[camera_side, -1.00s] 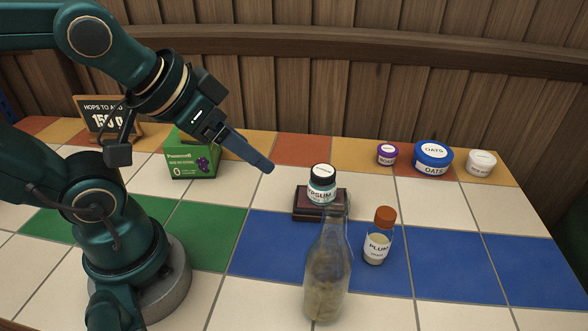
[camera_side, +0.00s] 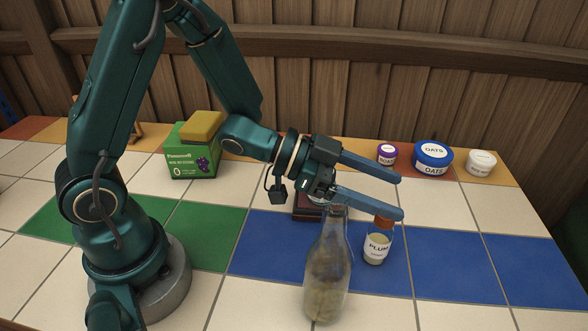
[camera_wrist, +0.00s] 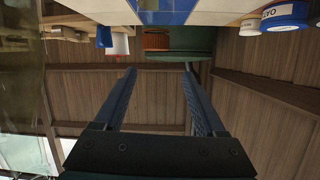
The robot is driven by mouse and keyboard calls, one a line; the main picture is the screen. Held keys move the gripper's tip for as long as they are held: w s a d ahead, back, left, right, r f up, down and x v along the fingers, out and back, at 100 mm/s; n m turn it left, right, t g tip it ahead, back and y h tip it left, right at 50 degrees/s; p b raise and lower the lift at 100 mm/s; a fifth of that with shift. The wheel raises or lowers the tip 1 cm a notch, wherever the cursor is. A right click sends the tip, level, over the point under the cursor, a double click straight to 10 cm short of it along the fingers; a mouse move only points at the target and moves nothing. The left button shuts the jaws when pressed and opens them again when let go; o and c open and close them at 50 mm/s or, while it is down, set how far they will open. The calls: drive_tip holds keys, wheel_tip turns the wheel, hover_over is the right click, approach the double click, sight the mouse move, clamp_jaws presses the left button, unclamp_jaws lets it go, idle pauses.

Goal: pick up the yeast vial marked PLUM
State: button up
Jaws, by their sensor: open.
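The vial marked PLUM (camera_side: 377,246) stands upright on the blue tiles, right of the glass bottle, with pale contents and an orange-brown cap. My gripper (camera_side: 402,197) is open and empty, its fingers pointing right. In the side view the near finger crosses in front of the top of the cap. In the wrist view, an orange-brown ribbed shape (camera_wrist: 155,39) shows above and between the open fingertips (camera_wrist: 159,70); I cannot tell whether it is the vial's cap.
A clear bottle (camera_side: 327,270) stands close in front of my gripper. Behind it, the dark block (camera_side: 307,206) and a jar are mostly hidden. A green box (camera_side: 192,157) with a yellow sponge (camera_side: 203,127) stands behind left. OATS tub (camera_side: 433,158) and small jars stand at the back right.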

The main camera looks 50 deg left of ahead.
sight(371, 226)
drive_tip(key=f, duration=0.3)
drive_tip(key=shift+s+f+n+g, duration=0.3)
drive_tip(key=shift+f+g, duration=0.05)
drive_tip(key=shift+g, duration=0.05)
drive_tip(key=shift+x, duration=2.45)
drive_tip(key=shift+f, duration=0.1)
clamp_jaws()
